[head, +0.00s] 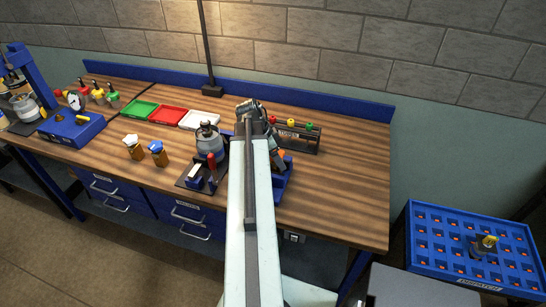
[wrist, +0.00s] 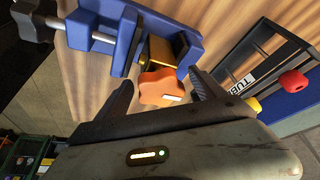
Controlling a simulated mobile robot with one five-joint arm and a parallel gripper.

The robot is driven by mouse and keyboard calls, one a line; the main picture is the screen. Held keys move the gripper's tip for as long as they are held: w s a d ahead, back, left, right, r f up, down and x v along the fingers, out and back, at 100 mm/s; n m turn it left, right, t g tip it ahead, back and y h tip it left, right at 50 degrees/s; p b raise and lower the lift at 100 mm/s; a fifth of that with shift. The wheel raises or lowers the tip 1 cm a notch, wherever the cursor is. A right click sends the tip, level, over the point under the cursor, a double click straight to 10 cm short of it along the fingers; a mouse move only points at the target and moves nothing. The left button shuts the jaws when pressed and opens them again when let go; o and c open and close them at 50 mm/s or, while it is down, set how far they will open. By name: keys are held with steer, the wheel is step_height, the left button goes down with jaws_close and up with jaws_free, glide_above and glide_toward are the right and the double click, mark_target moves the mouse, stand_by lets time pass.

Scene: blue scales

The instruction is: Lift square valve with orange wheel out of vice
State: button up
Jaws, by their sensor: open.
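In the wrist view, the square valve (wrist: 163,58) has a brassy square body held between the jaws of the blue vice (wrist: 118,38). Its orange wheel (wrist: 160,88) faces my gripper. My gripper (wrist: 162,88) is open, with one dark finger on each side of the orange wheel. Whether either finger touches the wheel I cannot tell. In the head view my arm covers most of the valve and vice; a bit of the orange wheel (head: 282,154) and the vice's blue side (head: 286,185) show at the right of the arm.
A rack with red, yellow and green knobs (head: 291,136) stands close behind the vice, also in the wrist view (wrist: 265,70). A clamp stand (head: 208,150) is left of my arm. Two more valves (head: 158,153) stand farther left. The bench's right side is clear. A blue dispatch crate (head: 470,245) is at right.

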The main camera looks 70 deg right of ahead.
steer(key=shift+r, duration=0.1)
jaws_close()
steer(key=shift+a+r, duration=0.1)
steer(key=shift+a, duration=0.15)
stand_by(0.3)
steer(key=shift+r+p, duration=3.8)
steer(key=shift+p, duration=0.15)
